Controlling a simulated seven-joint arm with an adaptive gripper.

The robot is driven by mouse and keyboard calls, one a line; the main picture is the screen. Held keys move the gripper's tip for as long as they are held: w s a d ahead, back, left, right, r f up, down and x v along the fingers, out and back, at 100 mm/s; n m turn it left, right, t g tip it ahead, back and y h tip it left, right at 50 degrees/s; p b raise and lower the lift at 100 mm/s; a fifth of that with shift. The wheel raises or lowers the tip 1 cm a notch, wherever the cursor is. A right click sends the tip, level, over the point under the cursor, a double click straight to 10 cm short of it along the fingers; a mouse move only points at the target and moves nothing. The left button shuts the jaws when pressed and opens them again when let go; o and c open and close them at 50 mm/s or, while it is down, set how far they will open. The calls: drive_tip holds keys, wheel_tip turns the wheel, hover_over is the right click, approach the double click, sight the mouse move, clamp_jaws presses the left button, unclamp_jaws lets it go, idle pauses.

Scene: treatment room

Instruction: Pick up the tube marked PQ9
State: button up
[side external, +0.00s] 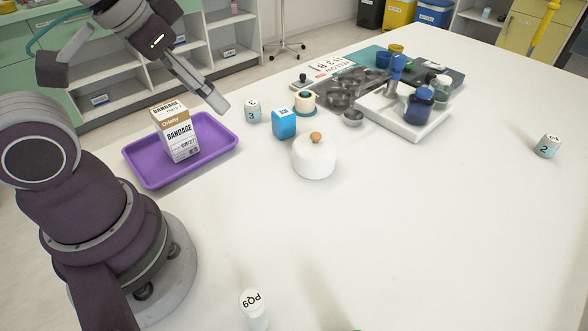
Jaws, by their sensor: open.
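The tube marked PQ9 (254,308) is at the bottom edge of the side external view. Its white top carries the black letters PQ9, which look upside down from here. Its lower part is cut off by the picture edge. My gripper (145,88) is at the upper left, its fingers spread apart with nothing seen between them. It is high up and far from the tube, near a bandage box in the picture.
The bandage box (178,132) stands on a purple tray (150,180). A white lidded jar (314,158), a blue box (284,124) and numbered blocks stand mid-table. The table right of the tube is largely clear.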

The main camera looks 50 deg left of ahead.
drive_tip(key=s+d+f+m+g+h, duration=0.1)
drive_tip(key=d+f+m+g, duration=0.2)
drive_tip(key=d+m, duration=0.6)
drive_tip(key=m+g+y, duration=0.1)
drive_tip(key=m+g, duration=0.2)
drive_tip(key=m, duration=0.2)
hover_over(251, 299)
drive_tip(key=f, duration=0.2)
drive_tip(key=shift+w+d+f, duration=0.1)
drive_tip(key=shift+d+f, duration=0.1)
drive_tip(key=shift+f, duration=0.1)
drive_tip(key=f, duration=0.9)
drive_tip(key=shift+a+f, duration=0.2)
drive_tip(key=shift+f, duration=0.5)
drive_tip(key=c, duration=0.9)
